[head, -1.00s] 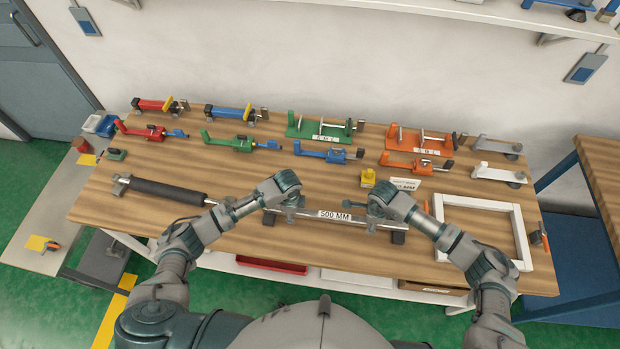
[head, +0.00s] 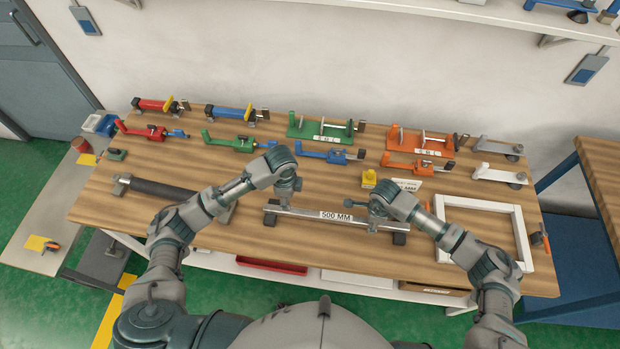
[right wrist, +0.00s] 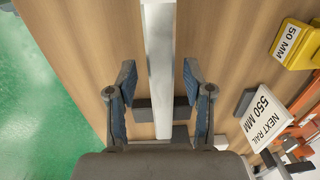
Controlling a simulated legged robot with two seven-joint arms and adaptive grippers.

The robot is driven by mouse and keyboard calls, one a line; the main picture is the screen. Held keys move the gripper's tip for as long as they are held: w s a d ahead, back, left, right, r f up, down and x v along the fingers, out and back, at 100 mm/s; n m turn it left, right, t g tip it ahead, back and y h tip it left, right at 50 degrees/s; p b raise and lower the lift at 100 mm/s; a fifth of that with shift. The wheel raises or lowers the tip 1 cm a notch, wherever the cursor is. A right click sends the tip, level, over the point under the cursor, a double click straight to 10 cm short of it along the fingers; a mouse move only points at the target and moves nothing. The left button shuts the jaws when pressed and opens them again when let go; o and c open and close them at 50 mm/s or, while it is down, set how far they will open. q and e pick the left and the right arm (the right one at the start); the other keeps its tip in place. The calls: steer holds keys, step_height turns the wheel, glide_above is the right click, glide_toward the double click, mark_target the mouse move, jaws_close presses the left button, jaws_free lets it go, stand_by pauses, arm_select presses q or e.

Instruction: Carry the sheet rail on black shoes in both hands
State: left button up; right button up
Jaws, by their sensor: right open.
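The sheet rail (head: 312,214) is a silver bar labelled 500 MM. It lies on the wooden bench with a black shoe (head: 270,218) under its left end and another (head: 399,239) under its right end. My left gripper (head: 286,199) points down just above the rail's left part; its finger gap is not clear. My right gripper (head: 373,217) is at the rail's right part. In the right wrist view the rail (right wrist: 160,50) runs between the spread fingers of my right gripper (right wrist: 160,90), with a gap on both sides.
A dark roller (head: 165,190) lies left of the rail and a white frame (head: 520,235) lies right. A yellow block (head: 368,178) and a white NEXT RAIL 550 MM sign (right wrist: 264,115) stand behind the rail's right end. Several coloured fixtures line the back.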

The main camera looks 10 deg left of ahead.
step_height(320, 180, up, 11)
steer(key=shift+s+d, duration=0.25)
stand_by(0.3)
steer(key=shift+d+f, duration=0.1)
steer(key=shift+f, duration=0.05)
